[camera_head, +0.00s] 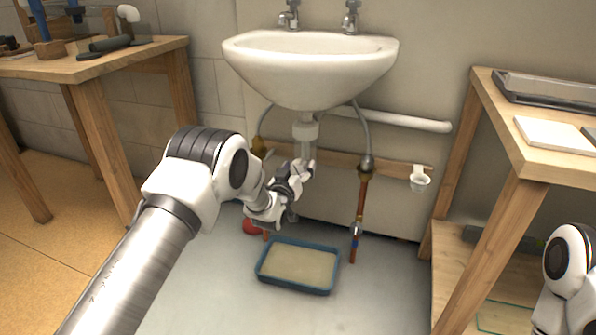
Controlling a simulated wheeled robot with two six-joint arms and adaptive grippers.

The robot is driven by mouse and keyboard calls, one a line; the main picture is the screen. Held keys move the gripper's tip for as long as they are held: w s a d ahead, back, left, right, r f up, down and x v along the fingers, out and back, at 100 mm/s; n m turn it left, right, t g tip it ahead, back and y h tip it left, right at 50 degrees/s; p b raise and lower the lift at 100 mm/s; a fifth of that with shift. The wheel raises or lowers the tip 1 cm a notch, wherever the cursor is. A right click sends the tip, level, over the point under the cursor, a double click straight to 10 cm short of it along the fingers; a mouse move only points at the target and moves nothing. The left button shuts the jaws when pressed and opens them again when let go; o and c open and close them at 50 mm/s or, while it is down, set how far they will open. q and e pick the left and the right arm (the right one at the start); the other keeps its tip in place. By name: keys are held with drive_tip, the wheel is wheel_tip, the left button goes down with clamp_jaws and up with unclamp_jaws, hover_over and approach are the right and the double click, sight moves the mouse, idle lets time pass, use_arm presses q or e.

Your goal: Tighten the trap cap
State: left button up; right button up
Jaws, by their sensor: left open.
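The white trap pipe (305,132) hangs straight down below the basin of the sink (310,68). My left gripper (303,168) is open, at the lower end of this pipe. The fingers and wrist cover the bottom of the trap, so I cannot make out the trap cap or tell whether the fingers touch it. Part of my right arm shows at the lower right edge, but its gripper is outside the picture.
A blue-rimmed tray (333,284) lies on the floor below the sink. A copper pipe (361,205) rises right of the trap. A small white cup (419,179) hangs on the wall rail. Wooden benches (180,43) stand left and right (500,125). A red object (251,227) is partly hidden.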

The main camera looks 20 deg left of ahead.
use_arm(q)
drive_tip(key=c, duration=1.1)
drive_tip(key=shift+c, duration=0.2)
